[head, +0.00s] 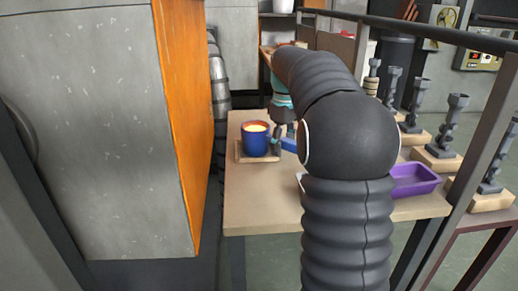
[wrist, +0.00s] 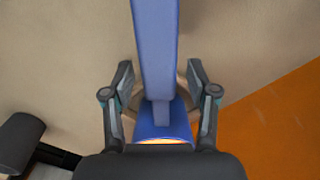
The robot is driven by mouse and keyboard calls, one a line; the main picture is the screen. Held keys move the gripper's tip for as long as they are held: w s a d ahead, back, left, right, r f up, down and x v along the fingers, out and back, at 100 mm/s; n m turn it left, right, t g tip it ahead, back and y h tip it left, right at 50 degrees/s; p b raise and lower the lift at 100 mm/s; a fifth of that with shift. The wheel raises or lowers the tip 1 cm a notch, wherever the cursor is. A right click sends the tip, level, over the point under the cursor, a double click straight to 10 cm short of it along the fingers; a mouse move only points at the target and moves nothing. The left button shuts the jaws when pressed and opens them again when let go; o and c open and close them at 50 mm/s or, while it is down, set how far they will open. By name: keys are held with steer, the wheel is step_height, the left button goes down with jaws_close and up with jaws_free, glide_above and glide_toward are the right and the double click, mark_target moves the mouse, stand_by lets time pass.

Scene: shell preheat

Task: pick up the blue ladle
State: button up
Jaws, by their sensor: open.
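The blue ladle shows in the head view as a deep blue cup (head: 254,146) with an orange rim and yellow contents, on a small wooden board (head: 242,155). A bit of its blue handle (head: 289,144) shows to the right, partly hidden by my arm. In the wrist view the long blue handle (wrist: 155,45) runs from the top edge down to the blue cup (wrist: 150,128), whose lower part is hidden by my gripper's body. My gripper (wrist: 161,80) is open, with one finger on each side of the handle, apart from it. In the head view my gripper (head: 279,125) is just right of the cup.
A purple tray (head: 414,180) sits on the table (head: 262,205) at the right. A grey cabinet with an orange side panel (head: 182,110) stands close at the left. Dark twisted pieces on wooden blocks (head: 437,153) and a dark rail (head: 445,35) are at the right.

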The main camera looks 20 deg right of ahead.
jaws_close()
steer(key=shift+r, duration=0.2)
steer(key=shift+r, duration=0.6)
step_height(320, 180, up, 3)
steer(key=shift+r+p, duration=0.1)
steer(key=shift+p, duration=0.55)
steer(key=s+d+r, duration=0.6)
steer(key=s, duration=0.4)
steer(key=shift+s+r, duration=0.15)
